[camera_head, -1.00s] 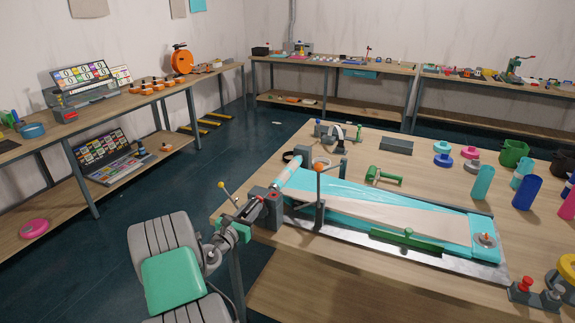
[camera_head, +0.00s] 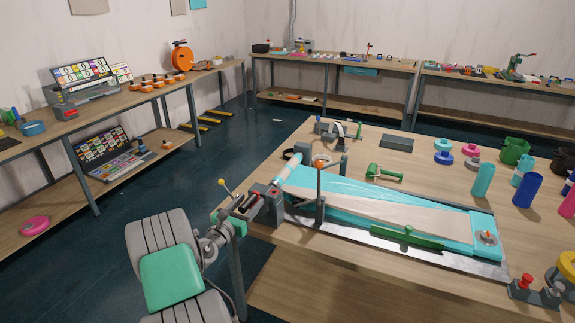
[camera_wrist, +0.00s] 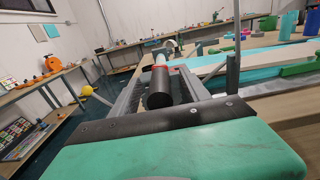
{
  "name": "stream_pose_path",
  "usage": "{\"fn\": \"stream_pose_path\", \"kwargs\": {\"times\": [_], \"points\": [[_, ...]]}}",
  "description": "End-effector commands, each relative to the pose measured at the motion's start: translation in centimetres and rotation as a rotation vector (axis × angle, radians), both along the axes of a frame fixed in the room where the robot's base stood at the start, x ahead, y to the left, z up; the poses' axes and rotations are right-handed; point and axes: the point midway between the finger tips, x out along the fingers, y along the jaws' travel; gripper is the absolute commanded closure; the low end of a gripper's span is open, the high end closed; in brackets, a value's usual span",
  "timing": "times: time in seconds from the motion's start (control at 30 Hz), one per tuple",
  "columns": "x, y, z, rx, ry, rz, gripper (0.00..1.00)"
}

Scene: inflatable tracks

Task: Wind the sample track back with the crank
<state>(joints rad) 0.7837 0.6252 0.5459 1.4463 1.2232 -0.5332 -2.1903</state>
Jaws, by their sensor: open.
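The sample track is a teal sheet with a pale beige strip (camera_head: 375,208) along it, lying on a long metal bed. Its near-left end runs to a teal-and-pale roll (camera_head: 289,172). At that end, a dark block with red parts (camera_head: 273,192) stands by the table edge. My gripper (camera_head: 252,205) reaches to this block from the left, with its fingers apart. In the wrist view, a black cylindrical grip (camera_wrist: 158,92), apparently the crank's handle, lies between the open fingers (camera_wrist: 160,72). I cannot tell whether either finger touches it.
A yellow-balled lever (camera_head: 221,183) sticks up left of my gripper. An orange-balled post (camera_head: 320,163) stands beside the track. Cups and rings crowd the table's right.

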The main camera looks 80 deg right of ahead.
Motion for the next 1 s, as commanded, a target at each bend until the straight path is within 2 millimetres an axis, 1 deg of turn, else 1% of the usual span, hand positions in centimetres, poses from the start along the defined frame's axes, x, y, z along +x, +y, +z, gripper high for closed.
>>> {"fn": "stream_pose_path", "kwargs": {"times": [0.07,0.17,0.73,0.83,1.0], "points": [[0.0,0.1,0.0,0.001,0.001,0.000,0.45],[0.2,0.9,0.0,0.002,0.003,0.001,0.45],[1.2,7.3,0.0,0.002,0.001,0.002,0.45],[1.3,7.9,0.0,0.000,0.001,0.001,0.45],[1.2,8.0,0.0,0.000,0.001,0.000,0.45]]}}
